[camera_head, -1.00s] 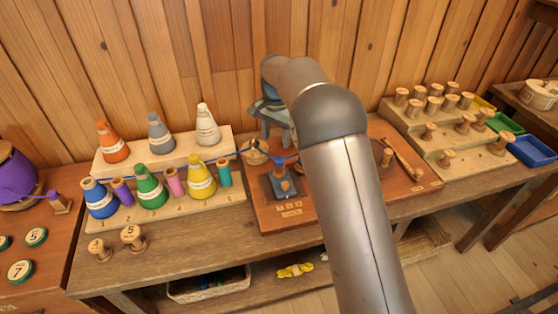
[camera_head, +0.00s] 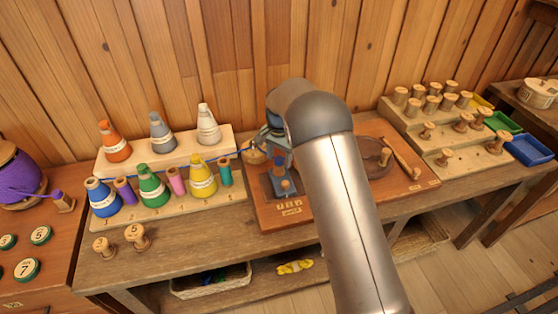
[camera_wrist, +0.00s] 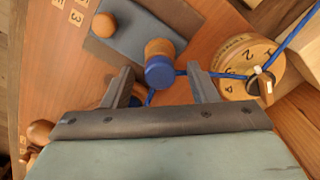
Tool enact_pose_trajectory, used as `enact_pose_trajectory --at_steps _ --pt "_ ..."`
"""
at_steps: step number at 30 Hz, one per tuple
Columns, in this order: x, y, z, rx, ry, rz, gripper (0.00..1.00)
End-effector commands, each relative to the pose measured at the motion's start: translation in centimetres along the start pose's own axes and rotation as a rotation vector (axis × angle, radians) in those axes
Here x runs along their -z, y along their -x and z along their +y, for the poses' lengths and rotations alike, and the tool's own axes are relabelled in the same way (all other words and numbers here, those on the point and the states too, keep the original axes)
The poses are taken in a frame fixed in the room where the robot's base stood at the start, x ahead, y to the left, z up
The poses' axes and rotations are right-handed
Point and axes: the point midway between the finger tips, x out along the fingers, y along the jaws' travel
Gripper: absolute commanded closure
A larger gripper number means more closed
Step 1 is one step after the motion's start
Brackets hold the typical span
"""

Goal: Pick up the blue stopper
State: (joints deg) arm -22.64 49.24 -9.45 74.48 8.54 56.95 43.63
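The blue stopper (camera_wrist: 159,73) has a rounded blue end on a wooden body. In the wrist view it is at upper centre, beside a blue-grey plate with a round wooden knob (camera_wrist: 103,25). My gripper (camera_wrist: 163,88) is open, with one finger on each side of the stopper's blue end and a gap showing on both sides. A blue cord (camera_wrist: 222,73) runs past the fingers to a round numbered wooden disc (camera_wrist: 247,68). In the head view my gripper is over the middle board, and my arm and gripper largely hide the stopper.
On the left, a stepped wooden stand (camera_head: 170,211) holds coloured cones and small spools. Two wooden spools stand in front of it. On the right, a stepped rack (camera_head: 455,130) holds several wooden spools, beside green and blue trays. A wooden wall stands behind.

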Motion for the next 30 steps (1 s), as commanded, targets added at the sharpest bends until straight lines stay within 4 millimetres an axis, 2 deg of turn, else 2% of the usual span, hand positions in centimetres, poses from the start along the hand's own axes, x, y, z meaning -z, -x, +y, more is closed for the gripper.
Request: enact_pose_trajectory --at_steps 1,3,5,15,20,26,30 --pt "0.0 0.0 0.0 0.0 0.0 0.0 0.6" --pt "0.0 0.0 0.0 0.0 0.0 0.0 0.79" --pt "0.0 0.0 0.0 0.0 0.0 0.0 0.93" --pt "0.0 0.1 0.0 0.0 0.0 0.0 0.94" --pt "0.0 0.7 -0.1 0.001 0.0 0.001 0.94" --pt "0.1 3.4 0.1 0.003 -0.001 0.003 0.94" --pt "0.3 6.3 2.8 0.004 -0.003 0.005 0.94"
